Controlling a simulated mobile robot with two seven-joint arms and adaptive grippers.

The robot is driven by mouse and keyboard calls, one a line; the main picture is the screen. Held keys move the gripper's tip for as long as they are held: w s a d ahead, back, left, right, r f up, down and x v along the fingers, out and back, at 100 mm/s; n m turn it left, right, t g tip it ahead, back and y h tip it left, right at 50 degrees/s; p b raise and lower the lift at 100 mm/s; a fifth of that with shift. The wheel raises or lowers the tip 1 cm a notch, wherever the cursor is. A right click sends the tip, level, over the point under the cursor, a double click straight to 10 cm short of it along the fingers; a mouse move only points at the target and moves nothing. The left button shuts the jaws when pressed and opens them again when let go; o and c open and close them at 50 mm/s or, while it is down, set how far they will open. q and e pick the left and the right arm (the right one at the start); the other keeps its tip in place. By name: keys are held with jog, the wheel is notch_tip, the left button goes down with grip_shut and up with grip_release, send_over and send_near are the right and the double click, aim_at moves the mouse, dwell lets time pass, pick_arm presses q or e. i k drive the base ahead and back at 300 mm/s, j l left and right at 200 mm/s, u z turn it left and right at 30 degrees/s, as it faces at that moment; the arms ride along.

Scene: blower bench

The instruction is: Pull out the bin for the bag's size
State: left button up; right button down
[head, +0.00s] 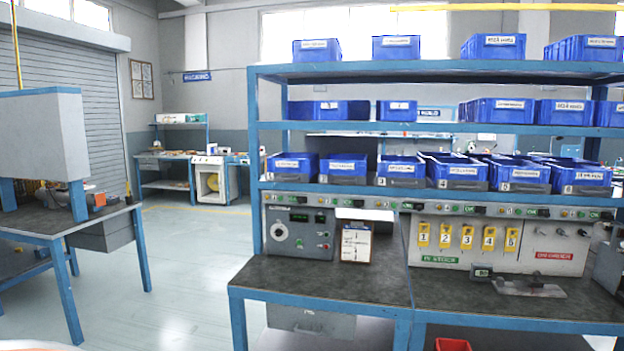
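A row of blue bins with white labels stands on the lowest shelf of the blue rack. The leftmost bin (292,167) is followed to the right by a second bin (344,169), a third (402,171), a fourth (455,171), a fifth (518,174) and a sixth (581,177). Small numbers show at the front of several; the label text is too small to read. All appear seated on the shelf. A greyish flat object (530,287) lies on the bench; I cannot tell whether it is a bag. Neither gripper is in view.
More blue bins stand on the middle (500,110) and top shelves (400,47). Yellow numbered tags (467,237) hang above a green "IN STOCK" sign (440,259). A clipboard (356,242) leans beside a grey control box (299,232). The bench's left part (320,282) is clear.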

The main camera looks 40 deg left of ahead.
aim_at(299, 166)
jog(key=j+z, duration=0.45)
jog(key=j, duration=1)
jog(key=k+j+z, duration=0.1)
jog(key=j, duration=0.35)
jog(key=k+j, duration=0.1)
jog(key=j, duration=0.4)
jog(key=k+j+z, duration=0.1)
jog(key=j, duration=0.35)
